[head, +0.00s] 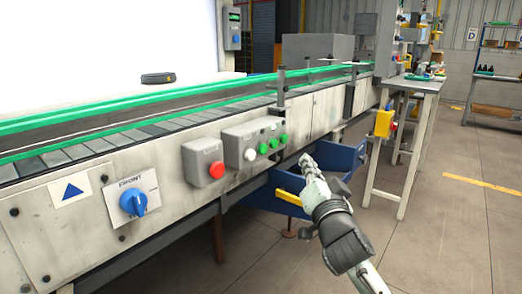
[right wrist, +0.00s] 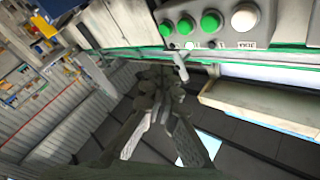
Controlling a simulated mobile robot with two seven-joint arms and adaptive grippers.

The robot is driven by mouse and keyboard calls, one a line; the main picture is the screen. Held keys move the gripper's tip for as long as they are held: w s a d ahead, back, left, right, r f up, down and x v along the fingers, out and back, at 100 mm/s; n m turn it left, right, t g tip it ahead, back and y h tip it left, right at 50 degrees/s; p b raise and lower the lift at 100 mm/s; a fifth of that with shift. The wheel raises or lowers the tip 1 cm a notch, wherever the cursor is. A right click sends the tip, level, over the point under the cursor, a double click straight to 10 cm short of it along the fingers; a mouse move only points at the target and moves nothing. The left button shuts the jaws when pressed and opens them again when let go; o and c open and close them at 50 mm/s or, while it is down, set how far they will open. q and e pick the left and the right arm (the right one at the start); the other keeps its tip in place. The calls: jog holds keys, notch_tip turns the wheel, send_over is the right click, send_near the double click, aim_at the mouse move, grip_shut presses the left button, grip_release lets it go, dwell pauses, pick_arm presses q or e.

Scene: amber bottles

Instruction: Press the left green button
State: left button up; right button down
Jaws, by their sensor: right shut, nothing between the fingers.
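A grey control box (head: 236,137) on the conveyor's side carries a row of three green buttons with a white button (head: 249,154) to their left. The left green button (head: 263,149) is beside that white one; it also shows in the right wrist view (right wrist: 211,20), where the row looks reversed. My right gripper (head: 307,162) is shut and empty, to the right of and a little below the buttons in the head view. In the right wrist view its fingers (right wrist: 167,78) are below the button row, apart from it. My left gripper is not in view.
A red button (head: 216,169) on its own grey box and a blue knob (head: 134,202) are farther left on the conveyor side. A blue open drawer or bin (head: 345,156) is beside my right gripper. A metal table (head: 411,84) stands at right; the floor in front is clear.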

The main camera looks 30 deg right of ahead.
aim_at(263, 149)
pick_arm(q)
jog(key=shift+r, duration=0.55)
pick_arm(e)
jog(key=w+a, duration=0.3)
jog(key=w, duration=0.5)
jog(key=shift+a, duration=0.2)
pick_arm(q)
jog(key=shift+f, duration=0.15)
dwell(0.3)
pick_arm(e)
jog(key=shift+w, duration=0.15)
dwell(0.4)
pick_arm(q)
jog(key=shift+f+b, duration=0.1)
jog(key=shift+b, duration=0.2)
pick_arm(e)
jog(key=shift+w+a, duration=0.15)
jog(key=shift+w, duration=0.2)
